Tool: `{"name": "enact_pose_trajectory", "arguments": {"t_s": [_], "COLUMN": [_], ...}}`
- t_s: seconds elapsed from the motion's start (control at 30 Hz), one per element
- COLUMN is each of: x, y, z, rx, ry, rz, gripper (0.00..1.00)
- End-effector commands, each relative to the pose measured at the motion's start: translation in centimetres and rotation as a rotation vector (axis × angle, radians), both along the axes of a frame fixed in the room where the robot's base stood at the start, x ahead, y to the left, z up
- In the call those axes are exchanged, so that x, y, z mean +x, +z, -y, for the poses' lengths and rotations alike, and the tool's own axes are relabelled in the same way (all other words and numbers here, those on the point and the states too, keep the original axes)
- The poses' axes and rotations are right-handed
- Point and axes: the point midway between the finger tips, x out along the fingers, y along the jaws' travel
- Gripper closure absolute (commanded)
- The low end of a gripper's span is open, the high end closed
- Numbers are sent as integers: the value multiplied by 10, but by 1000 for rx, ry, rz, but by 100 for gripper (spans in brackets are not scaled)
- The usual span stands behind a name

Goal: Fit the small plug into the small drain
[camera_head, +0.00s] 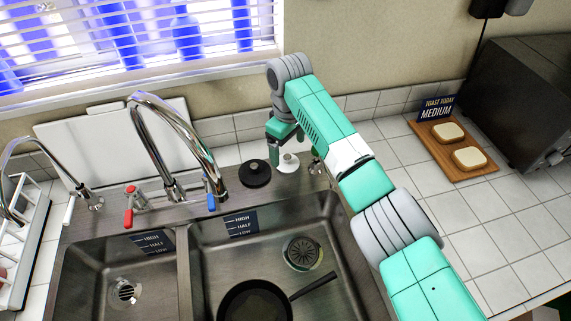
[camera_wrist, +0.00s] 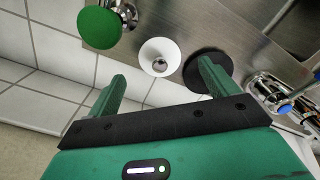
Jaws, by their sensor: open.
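The small white plug (camera_head: 288,163) with a metal knob rests on the sink's back ledge. In the wrist view the white plug (camera_wrist: 152,48) lies just beyond the gap between my fingertips, apart from them. My gripper (camera_head: 285,135) is open and empty above it; its two green fingers (camera_wrist: 161,72) show in the wrist view. The larger black plug (camera_head: 255,173) sits left of the white one, and in the wrist view my right finger partly covers it (camera_wrist: 194,75). The small drain (camera_head: 126,291) is in the left basin.
The right basin holds a larger dark drain (camera_head: 303,253) and a black pan (camera_head: 254,303). A tall chrome faucet (camera_head: 158,145) with red and blue handles stands left of the plugs. A green-topped chrome fitting (camera_wrist: 100,28) is close to my left finger.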

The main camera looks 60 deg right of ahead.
Motion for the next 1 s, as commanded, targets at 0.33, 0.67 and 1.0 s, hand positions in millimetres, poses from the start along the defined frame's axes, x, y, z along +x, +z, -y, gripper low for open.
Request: {"name": "enact_pose_trajectory", "arguments": {"t_s": [0.33,0.67,1.0], "x": [0,0,0], "y": [-50,-50,-49], "z": [2,1,2], "rx": [-1,-1,-1], "ry": [0,0,0], "rz": [-1,0,0], "gripper": [15,40,66]}}
